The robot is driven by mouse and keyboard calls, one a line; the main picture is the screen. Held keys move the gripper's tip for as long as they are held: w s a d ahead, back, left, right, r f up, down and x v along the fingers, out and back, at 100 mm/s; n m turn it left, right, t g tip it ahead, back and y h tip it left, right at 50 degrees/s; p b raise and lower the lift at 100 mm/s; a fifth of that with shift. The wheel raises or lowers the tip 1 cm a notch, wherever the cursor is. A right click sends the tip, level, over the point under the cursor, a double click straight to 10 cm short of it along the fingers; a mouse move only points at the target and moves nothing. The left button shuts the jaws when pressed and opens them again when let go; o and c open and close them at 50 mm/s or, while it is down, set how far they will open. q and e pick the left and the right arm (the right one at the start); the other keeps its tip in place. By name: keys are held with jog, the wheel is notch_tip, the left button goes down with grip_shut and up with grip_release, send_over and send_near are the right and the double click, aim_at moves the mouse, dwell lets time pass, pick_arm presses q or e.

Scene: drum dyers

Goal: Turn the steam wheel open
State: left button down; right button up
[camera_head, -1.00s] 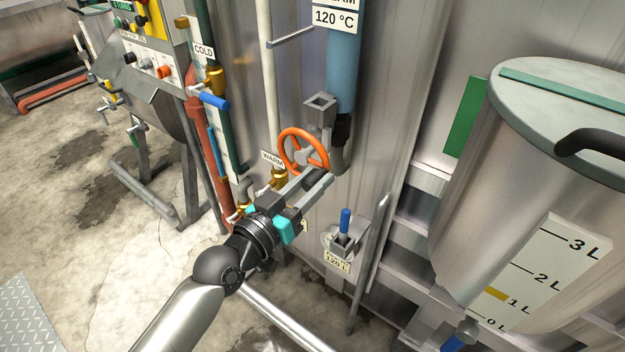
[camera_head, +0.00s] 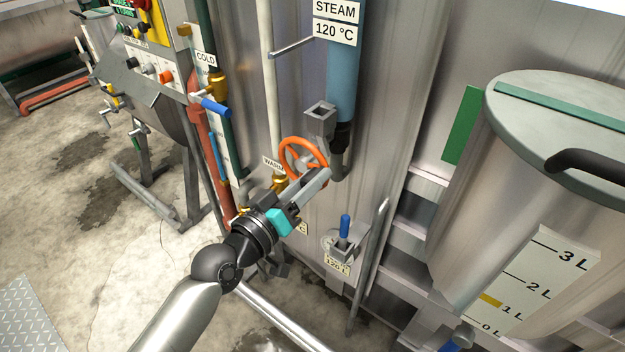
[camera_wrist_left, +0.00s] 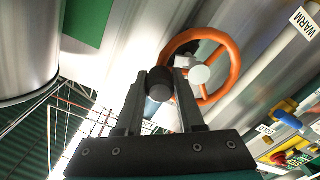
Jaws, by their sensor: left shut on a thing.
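The orange steam wheel (camera_head: 291,146) is mounted on the grey metal wall below the blue steam pipe (camera_head: 343,80), which carries a "STEAM 120 °C" label. My left gripper (camera_head: 318,178) is at the lower right side of the wheel. In the left wrist view the wheel (camera_wrist_left: 236,68) shows its spokes and a pale hub. There my left gripper (camera_wrist_left: 160,88) has its fingers shut on a dark cylindrical piece (camera_wrist_left: 159,84) beside the wheel, likely its handle. The fingers partly hide the wheel's lower right rim in the head view. My right gripper is not in view.
A blue-handled cold valve (camera_head: 215,106) and a brass warm valve (camera_head: 279,183) are to the left. A blue lever (camera_head: 345,226) is below the wheel. A steel tank (camera_head: 480,200) with a litre scale stands at the right. A grey vertical bar (camera_head: 368,265) stands near the lever.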

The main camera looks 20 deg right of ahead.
aim_at(304, 146)
pick_arm(q)
jog(key=n, duration=0.1)
jog(key=r+n, duration=0.1)
jog(key=n+p, duration=0.1)
jog(key=shift+w+a+r+n, duration=0.3)
jog(key=shift+w+r+n, duration=0.05)
jog(key=shift+w+n, duration=0.05)
jog(key=n, duration=0.2)
jog(key=shift+w+a+r+n+p, duration=0.3)
jog(key=shift+w+r+n, duration=0.05)
jog(key=shift+r+n, duration=0.05)
jog(key=shift+w+a+r+n+p, duration=0.15)
jog(key=shift+w+a+n, duration=0.15)
jog(key=shift+n, duration=0.55)
jog(key=shift+w+a+r+n+p, duration=0.15)
jog(key=shift+w+n, duration=0.15)
jog(key=shift+n, duration=0.5)
jog(key=shift+w+a+r+n, duration=0.1)
jog(key=shift+w+a+n, duration=0.2)
jog(key=shift+n, duration=0.55)
jog(key=c, duration=0.5)
grip_release()
